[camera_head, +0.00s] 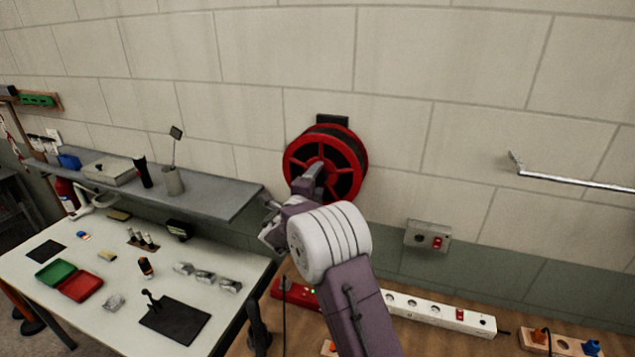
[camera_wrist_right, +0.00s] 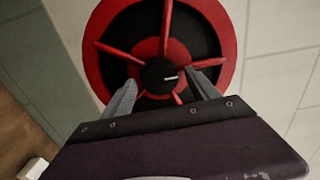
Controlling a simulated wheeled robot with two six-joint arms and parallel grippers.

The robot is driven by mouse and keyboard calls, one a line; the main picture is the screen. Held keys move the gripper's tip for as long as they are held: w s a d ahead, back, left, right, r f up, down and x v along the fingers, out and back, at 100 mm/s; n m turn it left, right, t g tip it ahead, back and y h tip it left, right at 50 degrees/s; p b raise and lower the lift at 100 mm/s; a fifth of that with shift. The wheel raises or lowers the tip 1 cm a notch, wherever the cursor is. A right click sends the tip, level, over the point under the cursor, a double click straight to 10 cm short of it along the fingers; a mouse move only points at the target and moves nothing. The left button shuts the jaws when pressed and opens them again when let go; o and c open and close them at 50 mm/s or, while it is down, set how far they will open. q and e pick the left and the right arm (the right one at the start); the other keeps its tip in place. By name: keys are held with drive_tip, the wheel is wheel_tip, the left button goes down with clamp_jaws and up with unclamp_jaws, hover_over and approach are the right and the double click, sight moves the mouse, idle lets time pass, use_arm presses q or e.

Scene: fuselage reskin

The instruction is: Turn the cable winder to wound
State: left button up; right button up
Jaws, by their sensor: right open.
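The cable winder (camera_head: 346,141) is a red spoked reel with a black drum, mounted on the block wall in the head view. My right arm reaches up to it, and my right gripper (camera_head: 310,181) is in front of the reel's lower middle. In the right wrist view the winder (camera_wrist_right: 231,40) fills the top, with a black hub knob (camera_wrist_right: 160,76) that has a white mark. The two fingers of my right gripper (camera_wrist_right: 161,88) are spread apart on either side of the knob. I cannot tell whether they touch it. My left gripper is not in view.
A grey shelf (camera_head: 225,201) and a white table (camera_head: 120,305) with trays and small parts stand to the left. A wall socket (camera_head: 428,236) is right of the winder. A white power strip (camera_head: 440,313) lies on the wooden bench below. A metal rail (camera_head: 575,178) juts at the right.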

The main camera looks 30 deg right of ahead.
drive_tip(key=b+v, duration=0.3)
drive_tip(key=v, duration=0.6)
drive_tip(key=shift+d+f, duration=0.1)
